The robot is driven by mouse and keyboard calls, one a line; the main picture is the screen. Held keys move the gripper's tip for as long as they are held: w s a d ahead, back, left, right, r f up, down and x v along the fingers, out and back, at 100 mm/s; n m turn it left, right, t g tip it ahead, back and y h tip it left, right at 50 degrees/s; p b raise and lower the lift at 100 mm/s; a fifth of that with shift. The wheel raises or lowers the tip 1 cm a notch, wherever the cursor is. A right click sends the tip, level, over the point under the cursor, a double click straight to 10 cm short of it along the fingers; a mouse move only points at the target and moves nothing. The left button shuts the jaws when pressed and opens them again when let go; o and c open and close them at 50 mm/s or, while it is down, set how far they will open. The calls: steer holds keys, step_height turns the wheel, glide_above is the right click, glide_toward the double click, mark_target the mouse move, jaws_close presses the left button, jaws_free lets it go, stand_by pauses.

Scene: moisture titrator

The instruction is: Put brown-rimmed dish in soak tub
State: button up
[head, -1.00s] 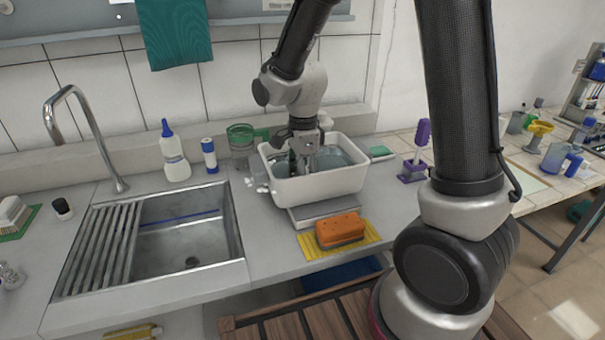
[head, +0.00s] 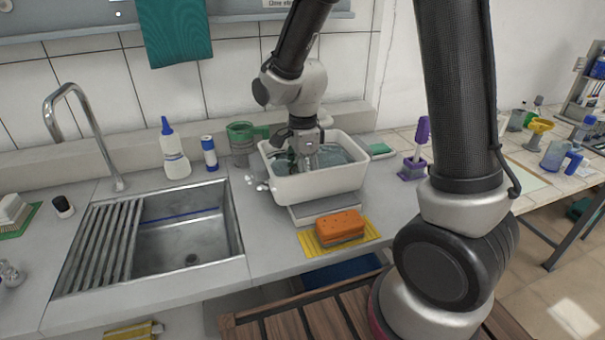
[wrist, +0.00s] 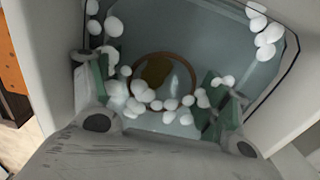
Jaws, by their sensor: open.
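The soak tub (head: 320,186) is a white rectangular basin of bluish water on the counter, right of the sink. My gripper (head: 305,165) points down inside it, and its fingertips are hidden by the tub wall in the head view. In the wrist view my gripper (wrist: 165,105) is open, with its green-padded fingers apart. The brown-rimmed dish (wrist: 187,62) lies in the tub water between and beyond the fingers, partly covered by white foam blobs. A brown patch shows inside its rim. I see no finger closed on it.
An orange sponge (head: 340,226) on a yellow cloth lies in front of the tub. A green-topped jug (head: 242,140) stands at its left, a purple brush holder (head: 414,166) at its right. The steel sink (head: 185,240) is to the left.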

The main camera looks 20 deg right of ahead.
stand_by(0.3)
step_height(320, 180, up, 9)
stand_by(2.0)
steer(key=shift+f, duration=0.1)
